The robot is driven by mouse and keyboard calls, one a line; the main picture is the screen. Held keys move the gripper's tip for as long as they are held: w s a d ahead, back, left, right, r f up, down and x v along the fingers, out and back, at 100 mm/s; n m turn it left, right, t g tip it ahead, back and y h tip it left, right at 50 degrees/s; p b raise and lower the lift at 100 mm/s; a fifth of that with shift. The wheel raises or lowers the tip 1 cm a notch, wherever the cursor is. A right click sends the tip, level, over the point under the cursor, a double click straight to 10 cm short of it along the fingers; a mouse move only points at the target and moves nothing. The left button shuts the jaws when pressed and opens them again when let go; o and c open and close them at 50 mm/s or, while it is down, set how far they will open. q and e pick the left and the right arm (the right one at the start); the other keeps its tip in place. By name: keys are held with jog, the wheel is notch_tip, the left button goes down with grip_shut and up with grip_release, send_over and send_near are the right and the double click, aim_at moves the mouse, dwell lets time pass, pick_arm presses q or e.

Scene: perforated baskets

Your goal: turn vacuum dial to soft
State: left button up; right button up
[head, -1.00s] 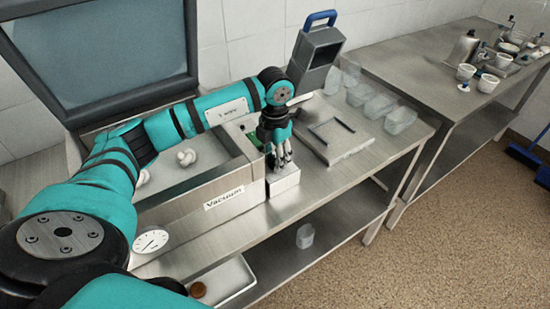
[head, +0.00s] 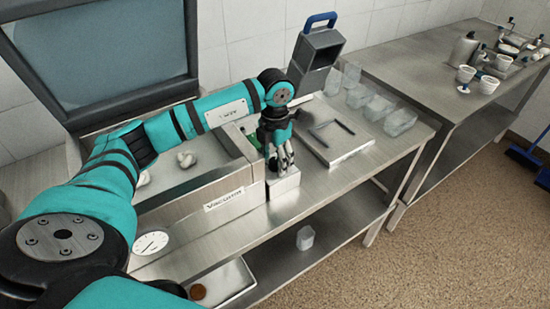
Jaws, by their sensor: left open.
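My left gripper (head: 281,172) points down at the small light block (head: 284,187) at the machine's right front corner. Its fingers are open, close above or at the block's top. The vacuum dial is not clearly visible; the gripper may hide it. I cannot tell whether the fingers touch anything. A round white gauge (head: 151,242) is on the machine's front left. My right gripper is not in view.
Right of the gripper lies a flat steel plate with dark bars (head: 338,150). Behind it stand a grey device with a blue handle (head: 316,55) and several clear tubs (head: 378,106). A clear cup (head: 305,237) and a tray (head: 235,285) are on the lower shelf.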

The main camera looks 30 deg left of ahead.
aim_at(275, 160)
pick_arm(q)
notch_tip(275, 160, up, 12)
dwell(0.5)
dwell(0.4)
